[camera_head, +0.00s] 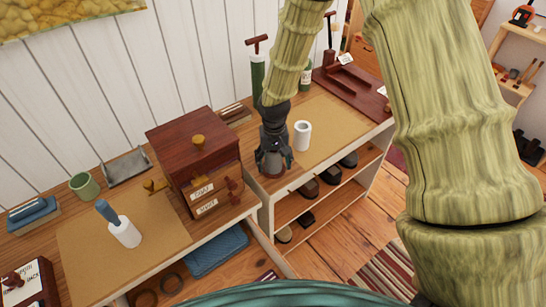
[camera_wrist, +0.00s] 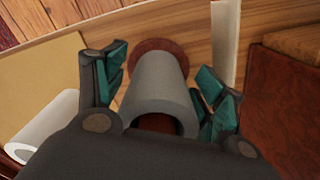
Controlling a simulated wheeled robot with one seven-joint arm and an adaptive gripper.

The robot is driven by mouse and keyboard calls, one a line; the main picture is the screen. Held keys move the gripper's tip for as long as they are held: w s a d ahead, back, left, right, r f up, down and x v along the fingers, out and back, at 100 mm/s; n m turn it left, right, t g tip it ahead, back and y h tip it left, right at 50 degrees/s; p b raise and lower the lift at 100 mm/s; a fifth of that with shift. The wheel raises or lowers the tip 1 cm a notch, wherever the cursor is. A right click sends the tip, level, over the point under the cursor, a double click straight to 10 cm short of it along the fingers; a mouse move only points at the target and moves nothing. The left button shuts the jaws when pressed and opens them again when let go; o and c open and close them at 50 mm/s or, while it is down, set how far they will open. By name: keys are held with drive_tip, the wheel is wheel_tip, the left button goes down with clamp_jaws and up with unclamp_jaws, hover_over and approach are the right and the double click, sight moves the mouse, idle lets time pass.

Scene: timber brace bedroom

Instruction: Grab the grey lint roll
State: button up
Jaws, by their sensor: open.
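The grey lint roll (camera_wrist: 158,85) stands between the two fingers of my gripper (camera_wrist: 160,78) in the wrist view. Its hollow end faces the camera, and a round red-brown base shows beyond its far end. My gripper is open, with a finger on each side of the roll and visible gaps beside it. In the head view my gripper (camera_head: 273,158) points down over the front edge of the right-hand shelf top, just right of the red-brown wooden box. There the fingers hide most of the roll.
A white roll (camera_head: 302,136) stands close right of my gripper; it also shows in the wrist view (camera_wrist: 45,130). The wooden box (camera_head: 195,150) with labelled drawers is close on the left. A blue-handled white roller (camera_head: 122,230) lies farther left. Shoes fill the shelves below.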

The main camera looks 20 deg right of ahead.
drive_tip(key=shift+c, duration=0.4)
drive_tip(key=c, duration=1)
drive_tip(key=shift+c, duration=0.2)
